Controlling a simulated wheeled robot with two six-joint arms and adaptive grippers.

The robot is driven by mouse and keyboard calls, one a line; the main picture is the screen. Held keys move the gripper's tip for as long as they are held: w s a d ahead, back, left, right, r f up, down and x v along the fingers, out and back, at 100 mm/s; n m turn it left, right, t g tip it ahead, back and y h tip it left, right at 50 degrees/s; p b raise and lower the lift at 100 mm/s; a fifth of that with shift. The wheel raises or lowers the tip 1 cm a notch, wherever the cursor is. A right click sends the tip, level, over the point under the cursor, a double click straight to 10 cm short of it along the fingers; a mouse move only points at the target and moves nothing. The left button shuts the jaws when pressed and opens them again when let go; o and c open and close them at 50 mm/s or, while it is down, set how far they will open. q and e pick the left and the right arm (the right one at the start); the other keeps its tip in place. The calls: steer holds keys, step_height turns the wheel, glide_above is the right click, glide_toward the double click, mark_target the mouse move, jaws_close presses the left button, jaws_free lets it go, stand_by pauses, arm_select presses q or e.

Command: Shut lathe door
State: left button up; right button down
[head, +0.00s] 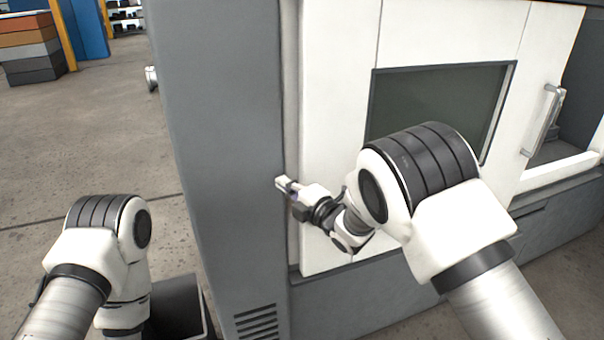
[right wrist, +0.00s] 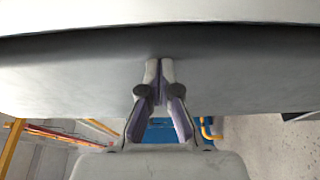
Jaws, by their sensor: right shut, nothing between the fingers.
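The lathe door (head: 335,90) is a white sliding panel with a dark window (head: 440,100) and a metal bar handle (head: 543,120) near its right edge. To the right of the handle the machine stands open and its dark inside shows. My right gripper (head: 281,184) is shut and empty, near the border between the door and the grey side column, well left of the handle. In the right wrist view its closed fingertips (right wrist: 160,66) are against or just in front of a grey surface; I cannot tell if they touch. My left gripper is not in view.
The grey column (head: 220,120) of the lathe stands left of the door. Open concrete floor (head: 90,140) lies to the left, with stacked crates (head: 30,48) and a blue panel (head: 88,28) farther back. A dark bin-like box (head: 178,305) is at the lower left.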

mark_target(303, 182)
steer(key=d, duration=0.2)
steer(key=d+p, duration=0.1)
steer(key=d, duration=0.1)
steer(key=shift+w+d+r, duration=0.1)
steer(key=shift+w, duration=0.4)
